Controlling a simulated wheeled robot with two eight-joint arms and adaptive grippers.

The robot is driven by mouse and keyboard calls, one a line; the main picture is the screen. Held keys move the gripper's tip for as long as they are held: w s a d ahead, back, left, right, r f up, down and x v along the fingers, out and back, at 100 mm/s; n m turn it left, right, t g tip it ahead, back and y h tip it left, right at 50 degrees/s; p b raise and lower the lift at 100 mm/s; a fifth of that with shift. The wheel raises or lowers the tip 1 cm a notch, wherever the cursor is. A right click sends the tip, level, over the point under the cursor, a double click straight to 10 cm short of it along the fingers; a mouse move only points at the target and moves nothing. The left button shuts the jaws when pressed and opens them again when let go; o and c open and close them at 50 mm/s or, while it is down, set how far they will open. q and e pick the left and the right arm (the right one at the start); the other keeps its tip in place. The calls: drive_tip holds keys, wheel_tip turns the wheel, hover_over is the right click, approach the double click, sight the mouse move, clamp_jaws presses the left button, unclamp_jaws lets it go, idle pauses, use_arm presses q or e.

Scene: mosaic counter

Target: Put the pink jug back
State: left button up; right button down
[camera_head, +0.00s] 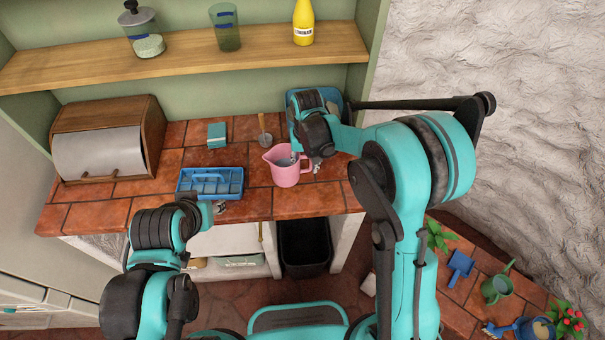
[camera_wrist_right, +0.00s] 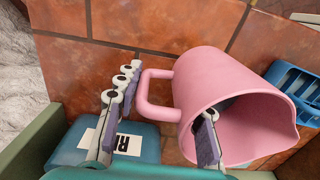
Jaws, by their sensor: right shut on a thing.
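The pink jug (camera_head: 283,176) is upright at the counter's middle, its mouth open upward. I cannot tell whether its base touches the tiles. My right gripper (camera_head: 303,158) reaches it from the right. In the right wrist view the jug (camera_wrist_right: 232,85) shows large, with its handle (camera_wrist_right: 150,95) between the fingers of my right gripper (camera_wrist_right: 165,120). One finger is outside the handle and the other is at the jug's mouth, partly inside. My left gripper (camera_head: 217,207) is at the counter's front edge, below the blue caddy; its jaws are too small to read.
A blue divided caddy (camera_head: 210,182) stands left of the jug. A blue bin (camera_head: 333,97) stands behind my right gripper. A teal block (camera_head: 217,135), a scraper-like tool (camera_head: 264,138) and a bread box (camera_head: 108,140) are further back. A shelf (camera_head: 180,60) holds a jar, glass and yellow bottle.

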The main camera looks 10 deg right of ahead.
drive_tip(key=shift+w+a+f, duration=0.3)
drive_tip(key=shift+a+f, duration=0.05)
drive_tip(key=shift+f, duration=0.05)
drive_tip(key=shift+f+b, duration=0.45)
drive_tip(key=shift+f, duration=1.35)
drive_tip(key=shift+f, duration=0.1)
drive_tip(key=c, duration=1.4)
unclamp_jaws()
drive_tip(key=shift+f, duration=0.1)
drive_tip(key=o, duration=0.4)
drive_tip(key=shift+o, duration=0.2)
drive_tip(key=shift+r, duration=0.2)
